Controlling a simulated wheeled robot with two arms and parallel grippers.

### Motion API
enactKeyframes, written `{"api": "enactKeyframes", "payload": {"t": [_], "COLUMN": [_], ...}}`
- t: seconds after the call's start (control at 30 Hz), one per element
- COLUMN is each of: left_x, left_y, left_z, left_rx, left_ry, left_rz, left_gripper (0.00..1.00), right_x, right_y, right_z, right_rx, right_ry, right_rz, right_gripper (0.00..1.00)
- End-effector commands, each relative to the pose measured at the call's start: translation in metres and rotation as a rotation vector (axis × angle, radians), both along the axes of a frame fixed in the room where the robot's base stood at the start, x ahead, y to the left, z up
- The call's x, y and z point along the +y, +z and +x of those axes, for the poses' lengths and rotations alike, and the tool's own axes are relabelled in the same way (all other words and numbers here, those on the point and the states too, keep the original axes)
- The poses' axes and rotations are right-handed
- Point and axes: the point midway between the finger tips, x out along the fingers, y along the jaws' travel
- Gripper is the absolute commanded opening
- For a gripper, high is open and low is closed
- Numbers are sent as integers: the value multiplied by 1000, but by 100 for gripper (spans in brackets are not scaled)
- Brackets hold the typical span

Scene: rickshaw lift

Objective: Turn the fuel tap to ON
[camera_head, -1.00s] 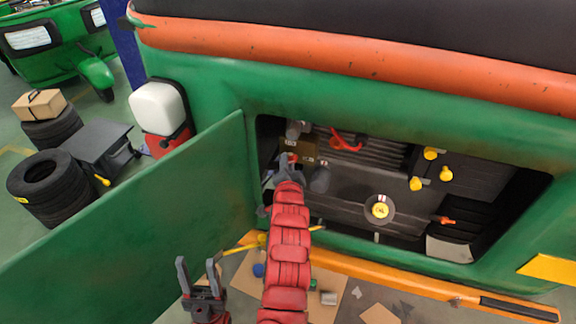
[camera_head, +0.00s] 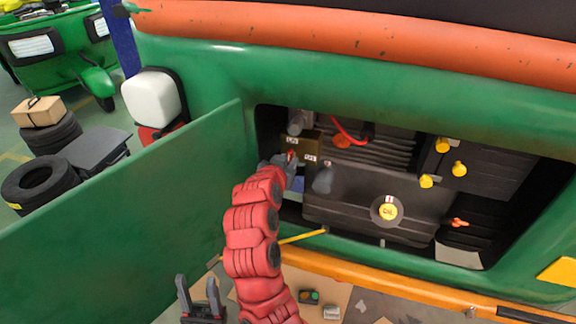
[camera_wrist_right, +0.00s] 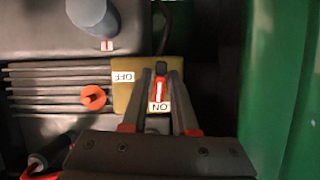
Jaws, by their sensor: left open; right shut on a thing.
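The fuel tap's red lever (camera_wrist_right: 159,90) shows in the right wrist view on a yellow-brown plate (camera_wrist_right: 128,95). The lever lies lengthwise between my right fingers, with its red end close to the ON label (camera_wrist_right: 157,107). The OFF label (camera_wrist_right: 123,76) is to the left of the lever. My right gripper (camera_wrist_right: 162,78) is shut on the lever; in the head view it (camera_head: 288,162) reaches into the engine bay and partly hides the tap. The OFF label also shows in the head view (camera_head: 310,157). My left gripper (camera_head: 200,288) is open and empty, low outside the bay.
The green open door (camera_head: 120,220) stands left of the bay. Inside are a yellow oil cap (camera_head: 388,211), several yellow knobs (camera_head: 442,146) and an orange knob (camera_wrist_right: 94,97). An orange sill (camera_head: 400,288) runs below the opening. Tyres (camera_head: 40,182) lie at far left.

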Motion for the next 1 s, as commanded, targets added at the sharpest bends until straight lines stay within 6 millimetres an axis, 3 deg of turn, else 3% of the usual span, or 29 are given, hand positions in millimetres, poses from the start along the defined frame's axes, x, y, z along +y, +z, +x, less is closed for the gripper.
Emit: {"api": "enactKeyframes", "payload": {"t": [0.77,0.8,0.9,1.0], "left_x": [0,0,0,0], "left_y": [-7,-8,-7,-7], "left_z": [0,0,0,0], "left_rx": [0,0,0,0], "left_ry": [0,0,0,0], "left_rz": [0,0,0,0], "left_gripper": [50,50,50,50], "right_x": [1,1,1,1], "right_y": [-4,-4,-3,-2], "right_z": [-1,-1,0,0], "right_rx": [42,42,40,39], "right_ry": [2,2,2,2], "right_rz": [-105,-105,-104,-104], "right_gripper": [0,29,47,48]}}
